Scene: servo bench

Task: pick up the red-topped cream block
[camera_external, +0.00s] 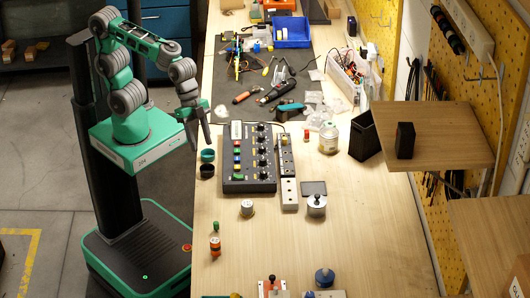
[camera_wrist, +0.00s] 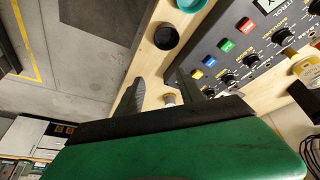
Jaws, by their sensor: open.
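A small cream piece with red on top (camera_external: 272,284) stands at the bottom edge of the external view, on the near end of the bench. It looks like the red-topped cream block, but it is small and partly cut off by the frame. My gripper (camera_external: 199,143) is open and empty, above the bench's left edge beside the control box, far from that piece. In the wrist view my gripper (camera_wrist: 163,88) shows two spread fingers. A small pale round thing (camera_wrist: 170,99) appears below, between them. I cannot make out the block in the wrist view.
A control box (camera_external: 248,183) with knobs and coloured buttons stands mid-bench, with dark cups (camera_external: 207,170) on its left. A small can (camera_external: 247,208), an orange bottle (camera_external: 215,244) and a lidded metal pot (camera_external: 316,205) stand nearer. The near right bench (camera_external: 370,245) is clear.

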